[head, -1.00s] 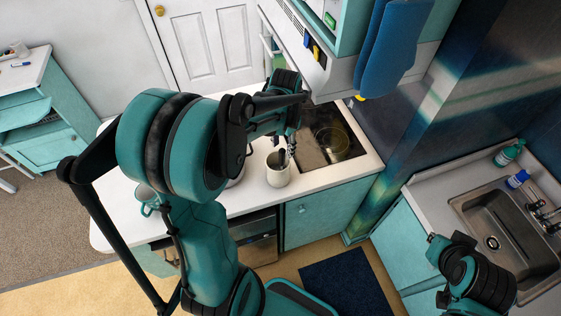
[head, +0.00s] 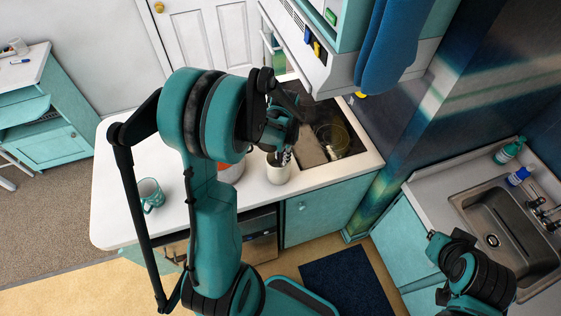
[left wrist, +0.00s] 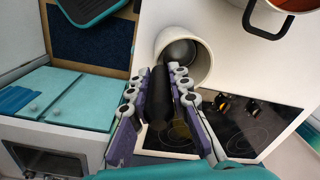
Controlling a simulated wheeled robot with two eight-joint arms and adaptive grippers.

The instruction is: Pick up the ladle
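The ladle (left wrist: 158,98) has a dark handle and stands in a white crock (head: 278,174). In the left wrist view its dark handle end points toward the camera, and a dark rounded part shows inside the crock (left wrist: 207,62). My left gripper (left wrist: 160,75) has one purple-grey finger on each side of the handle. Narrow gaps seem to show beside the handle, so the fingers look open around it. In the head view the left gripper (head: 284,157) is just above the crock, partly hidden by its own arm. My right gripper (head: 437,250) is at the lower right, away from the crock; its fingertips are unclear.
A pot (left wrist: 280,12) with an orange inside stands near the crock. A teal mug (head: 150,194) is on the white counter (head: 112,215). A dark cooktop (head: 335,135) lies behind the crock, below the hood. A sink (head: 510,225) is at the right.

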